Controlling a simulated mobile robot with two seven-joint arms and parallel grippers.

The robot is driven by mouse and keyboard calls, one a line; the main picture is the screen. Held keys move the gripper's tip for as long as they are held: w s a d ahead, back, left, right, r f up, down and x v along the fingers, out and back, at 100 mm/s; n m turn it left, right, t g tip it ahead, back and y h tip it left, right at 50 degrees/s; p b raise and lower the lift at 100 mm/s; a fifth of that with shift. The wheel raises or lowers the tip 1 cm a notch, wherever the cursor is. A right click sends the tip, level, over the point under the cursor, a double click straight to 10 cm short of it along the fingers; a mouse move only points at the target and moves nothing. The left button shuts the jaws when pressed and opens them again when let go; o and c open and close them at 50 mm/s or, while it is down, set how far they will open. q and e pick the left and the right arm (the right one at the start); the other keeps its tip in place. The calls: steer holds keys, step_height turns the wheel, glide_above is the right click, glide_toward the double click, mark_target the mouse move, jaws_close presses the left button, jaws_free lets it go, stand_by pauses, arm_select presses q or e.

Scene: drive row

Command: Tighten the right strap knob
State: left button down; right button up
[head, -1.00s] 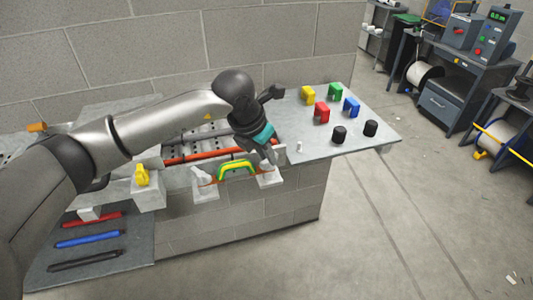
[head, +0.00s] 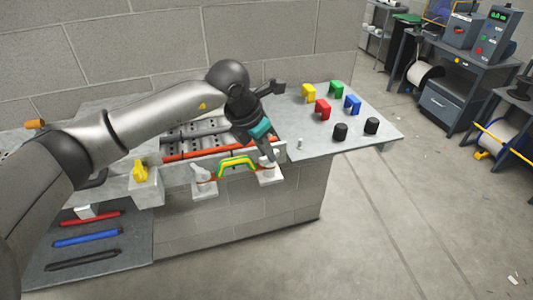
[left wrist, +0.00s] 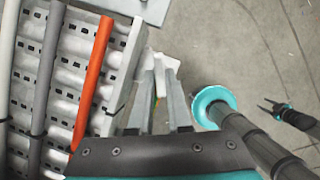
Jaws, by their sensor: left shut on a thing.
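The right strap knob (head: 265,161) is a pale knob on the bracket at the front of the row, right of the yellow and green arched piece (head: 237,161). My left gripper (head: 272,157) reaches down onto it from above and is shut on it. The fingers partly hide the knob. In the left wrist view the two fingers (left wrist: 160,98) point at the pale bracket, and the knob between them is mostly hidden. The left strap knob (head: 201,171) is pale and stands free. My right gripper (left wrist: 264,105) shows small in the left wrist view, its fingers apart and empty.
An orange-red bar (head: 200,151) runs along the row behind the knobs. A yellow knob (head: 140,170) sits on a block to the left.

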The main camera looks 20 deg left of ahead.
arm_select(q)
steer(key=m+b, duration=0.1)
steer(key=m+g+h+b, duration=0.1)
steer(key=m, duration=0.1)
steer(key=shift+w+a+f+m+b, duration=0.1)
steer(key=shift+w+f+m+b, duration=0.05)
steer(key=shift+m+b, duration=0.2)
steer(key=m+g+b, duration=0.1)
steer(key=m+b, duration=0.1)
steer(key=m, duration=0.1)
steer(key=shift+w+m+h, duration=0.1)
steer(key=shift+m+h, duration=0.15)
steer(key=shift+h, duration=0.15)
steer(key=m, duration=0.1)
steer(key=m+g+b, duration=0.1)
steer(key=m, duration=0.1)
steer(key=shift+w+a+m+g, duration=0.1)
steer(key=shift+w+m+g, duration=0.05)
steer(key=shift+m+g, duration=0.15)
steer(key=shift+w+m+g+b, duration=0.15)
steer(key=shift+m+g+b, duration=0.5)
steer(key=shift+m, duration=1.45)
steer(key=c, duration=0.9)
jaws_free()
steer(key=shift+g, duration=0.25)
steer(key=shift+o, duration=0.2)
steer(key=shift+r, duration=0.25)
